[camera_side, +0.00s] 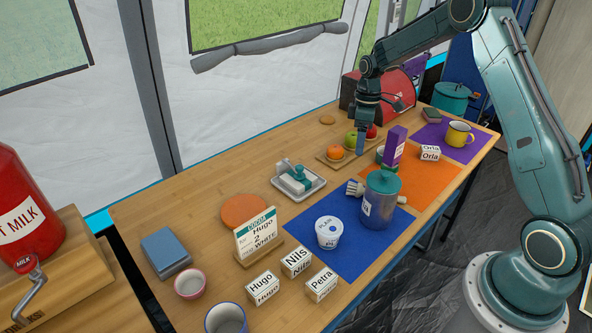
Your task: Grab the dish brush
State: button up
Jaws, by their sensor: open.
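A small pale object with a bristle-like end (355,188) lies on the blue mat, just left of the grey canister; it looks like the dish brush. The rest of it is hidden behind the canister, so I cannot tell how its handle lies. My gripper (361,152) points down, farther back, near the fruit board and apart from the brush. It is open, and I see nothing held in it.
A grey canister with a teal lid (380,202) stands close beside the brush. A purple box (395,147) stands behind it. A fruit board (329,162) is near my gripper. A white dish (311,187) lies left of the brush. A white tub (329,233) stands in front.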

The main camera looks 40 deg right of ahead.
aim_at(356, 184)
jog(key=f, duration=0.1)
jog(key=d+f, duration=0.1)
jog(key=f, duration=0.1)
jog(key=shift+w+d, duration=0.1)
jog(key=shift+w, duration=0.1)
jog(key=shift+f, duration=0.1)
jog(key=shift+s+a+f, duration=0.15)
jog(key=shift+a+f, duration=0.05)
jog(key=shift+f, duration=1.2)
jog(key=shift+s+a+f, duration=0.1)
jog(key=shift+a+f, duration=0.05)
jog(key=shift+f, duration=1.2)
jog(key=shift+s+a+f, duration=0.15)
jog(key=shift+a+f, duration=0.05)
jog(key=shift+f, duration=1.2)
jog(key=shift+s+a+f, duration=0.15)
jog(key=shift+f, duration=1.15)
jog(key=shift+s+a+f, duration=0.1)
jog(key=shift+a+f, duration=0.05)
jog(key=shift+f, duration=1.1)
jog(key=c, duration=1.1)
